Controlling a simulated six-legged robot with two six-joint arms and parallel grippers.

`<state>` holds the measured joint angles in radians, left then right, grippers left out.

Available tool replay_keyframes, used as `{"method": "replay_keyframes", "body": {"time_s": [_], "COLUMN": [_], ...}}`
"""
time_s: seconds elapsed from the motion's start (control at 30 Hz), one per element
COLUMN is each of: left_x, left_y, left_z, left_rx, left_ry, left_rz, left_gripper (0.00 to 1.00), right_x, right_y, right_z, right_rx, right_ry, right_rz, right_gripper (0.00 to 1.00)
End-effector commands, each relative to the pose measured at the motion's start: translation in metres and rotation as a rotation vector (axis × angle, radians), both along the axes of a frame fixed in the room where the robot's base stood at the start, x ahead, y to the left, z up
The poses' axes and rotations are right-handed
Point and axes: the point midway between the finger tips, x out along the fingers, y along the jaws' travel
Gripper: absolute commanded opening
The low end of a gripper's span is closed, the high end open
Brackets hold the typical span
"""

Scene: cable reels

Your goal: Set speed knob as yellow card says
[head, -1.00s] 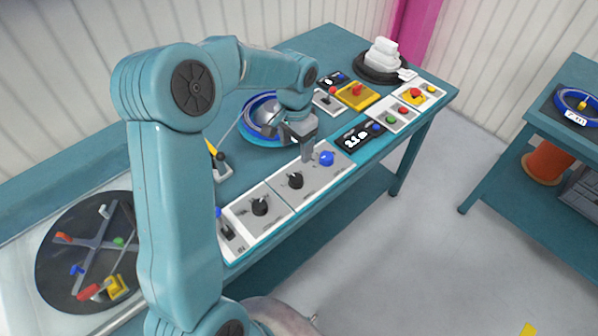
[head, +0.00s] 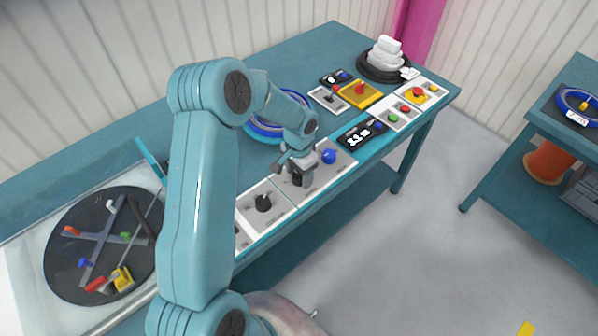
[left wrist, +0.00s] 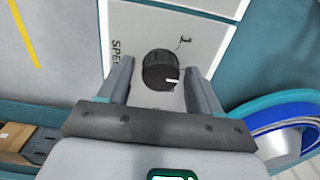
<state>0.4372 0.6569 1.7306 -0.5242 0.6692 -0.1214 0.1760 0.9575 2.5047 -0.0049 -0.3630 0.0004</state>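The black speed knob (left wrist: 158,72) sits on a white panel (left wrist: 150,25) in the left wrist view. Its white pointer mark faces right, and a "1" is printed above right of it. The lettering "SPE…" is partly covered by a finger. My left gripper (left wrist: 161,88) is open, one finger on each side of the knob, with gaps showing between. In the head view my left gripper (head: 298,180) is low over the panel and largely hides this knob. My right gripper is not in view. I cannot make out a yellow card with readable writing.
Farther back are a yellow switch box (head: 372,99) and a button panel (head: 398,117). A round black turntable (head: 75,210) lies at left.

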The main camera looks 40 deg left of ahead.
Motion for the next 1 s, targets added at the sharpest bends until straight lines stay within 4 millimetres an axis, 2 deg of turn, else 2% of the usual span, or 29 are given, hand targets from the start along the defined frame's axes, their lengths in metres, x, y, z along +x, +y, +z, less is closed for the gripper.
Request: {"method": "replay_keyframes", "body": {"time_s": [0.03, 0.13, 0.37, 0.53, 0.77, 1.0], "left_x": [0.000, 0.000, 0.000, 0.000, 0.001, 0.001], "left_y": [0.000, 0.000, 0.000, 0.000, 0.000, 0.000], "left_z": [0.000, 0.000, 0.000, -0.002, -0.005, -0.005], "left_rx": [0.000, 0.000, 0.000, 0.000, 0.001, 0.001], "left_ry": [0.000, 0.000, 0.000, -0.001, -0.003, -0.003], "left_rz": [0.000, 0.000, 0.008, 0.054, 0.203, 0.425], "left_gripper": [0.46, 0.13, 0.12, 0.12, 0.12, 0.12], "right_x": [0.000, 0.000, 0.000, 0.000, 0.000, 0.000], "right_y": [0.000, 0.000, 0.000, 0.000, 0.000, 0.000], "right_z": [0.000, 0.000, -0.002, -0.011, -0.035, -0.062], "right_rx": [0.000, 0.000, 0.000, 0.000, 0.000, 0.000], "right_ry": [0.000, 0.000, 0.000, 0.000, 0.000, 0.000], "right_rz": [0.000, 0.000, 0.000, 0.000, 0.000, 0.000], "right_gripper": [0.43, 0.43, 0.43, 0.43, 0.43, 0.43]}}
